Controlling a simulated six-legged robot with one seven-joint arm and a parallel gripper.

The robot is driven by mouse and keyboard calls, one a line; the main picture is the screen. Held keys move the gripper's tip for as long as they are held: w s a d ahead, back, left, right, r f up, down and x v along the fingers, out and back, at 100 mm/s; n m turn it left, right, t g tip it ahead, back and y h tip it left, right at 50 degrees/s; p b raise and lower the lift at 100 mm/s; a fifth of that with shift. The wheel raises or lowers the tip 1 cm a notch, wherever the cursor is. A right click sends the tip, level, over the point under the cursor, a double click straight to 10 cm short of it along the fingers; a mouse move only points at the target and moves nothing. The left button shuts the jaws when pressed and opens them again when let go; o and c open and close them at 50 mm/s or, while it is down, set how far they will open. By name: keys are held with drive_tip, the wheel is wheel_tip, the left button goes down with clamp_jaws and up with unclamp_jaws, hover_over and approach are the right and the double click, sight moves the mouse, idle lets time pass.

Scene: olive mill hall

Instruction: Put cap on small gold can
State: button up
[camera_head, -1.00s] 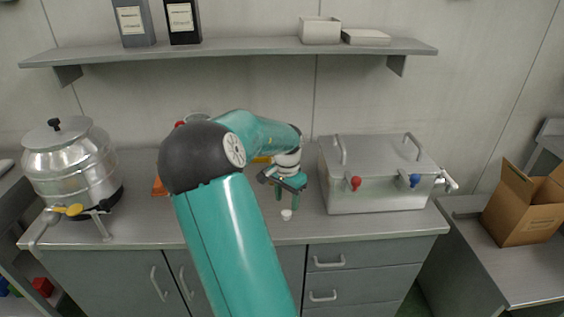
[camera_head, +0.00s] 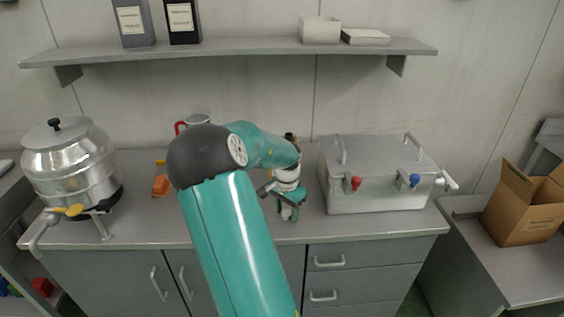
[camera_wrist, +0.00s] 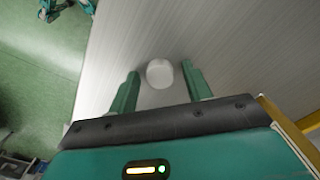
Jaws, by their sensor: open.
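The cap is a small white disc (camera_wrist: 159,73) on the grey steel counter. In the wrist view it lies between the tips of my gripper's green fingers (camera_wrist: 161,72), with a gap on each side. My gripper (camera_head: 287,213) is open and points down at the counter's front half, left of the metal box. In the head view the fingers mostly cover the cap. A gold-yellow edge (camera_wrist: 288,125) shows at the right of the wrist view; I cannot tell whether it is the small gold can. My arm hides part of the counter behind it.
A steel box with red and blue taps (camera_head: 375,180) stands close right of my gripper. A steel pot (camera_head: 70,165) is far left. A shelf (camera_head: 230,50) runs above.

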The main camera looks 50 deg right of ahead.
drive_tip(key=c, duration=0.8)
drive_tip(key=shift+r, duration=3)
drive_tip(key=shift+r, duration=0.1)
wheel_tip(320, 180, up, 6)
drive_tip(key=shift+f, duration=0.1)
drive_tip(key=shift+s, duration=0.1)
